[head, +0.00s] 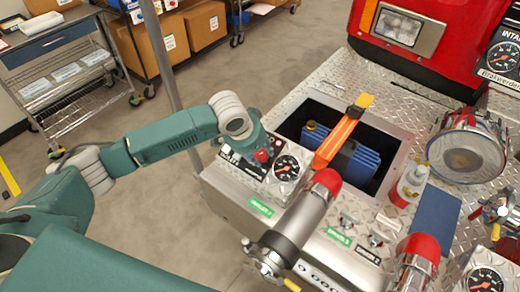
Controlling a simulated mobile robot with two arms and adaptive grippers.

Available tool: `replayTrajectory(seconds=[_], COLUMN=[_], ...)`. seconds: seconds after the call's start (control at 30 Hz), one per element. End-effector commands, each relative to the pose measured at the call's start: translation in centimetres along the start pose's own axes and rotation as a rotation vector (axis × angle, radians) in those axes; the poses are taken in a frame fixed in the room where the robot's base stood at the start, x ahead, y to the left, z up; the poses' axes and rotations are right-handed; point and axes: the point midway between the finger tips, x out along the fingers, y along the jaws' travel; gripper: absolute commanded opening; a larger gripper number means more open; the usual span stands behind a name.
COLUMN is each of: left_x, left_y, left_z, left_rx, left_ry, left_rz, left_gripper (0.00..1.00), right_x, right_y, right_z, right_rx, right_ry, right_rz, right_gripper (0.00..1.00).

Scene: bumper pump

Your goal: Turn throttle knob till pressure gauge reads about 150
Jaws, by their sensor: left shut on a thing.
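The pressure gauge (288,167), round with a white ring and dark face, sits on the panel at the near left corner of the steel bumper. Its needle is too small to read. The red throttle knob (263,156) is on a dark labelled plate just left of the gauge. My left gripper (256,151) reaches in from the left and is shut on the knob. The wrist and fingers hide most of the knob, and the fingertips are hard to make out. My right gripper is not in view.
An orange bar with a yellow end (342,130) lies across the open well, which holds a blue item (352,162). A red-tipped steel pipe (305,215) rises just in front of the gauge. A steel cart (62,75) stands far left.

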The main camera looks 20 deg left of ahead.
Motion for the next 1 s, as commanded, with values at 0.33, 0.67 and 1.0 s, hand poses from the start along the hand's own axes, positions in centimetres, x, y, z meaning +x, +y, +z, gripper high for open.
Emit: replayTrajectory(seconds=[0.33,0.67,1.0], left_x=[0.0,-0.6,-7.2], left_y=[-0.1,-0.1,-0.1], left_z=[-0.1,-0.1,-0.2], left_rx=[0.000,0.001,0.002], left_ry=[0.003,0.004,0.007], left_rz=[-0.003,-0.002,-0.004], left_gripper=[0.52,0.52,0.52], right_x=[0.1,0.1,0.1], right_y=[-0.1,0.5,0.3], right_z=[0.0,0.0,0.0], right_rx=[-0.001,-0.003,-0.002], right_ry=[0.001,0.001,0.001], right_rz=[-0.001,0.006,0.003], right_gripper=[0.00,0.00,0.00])
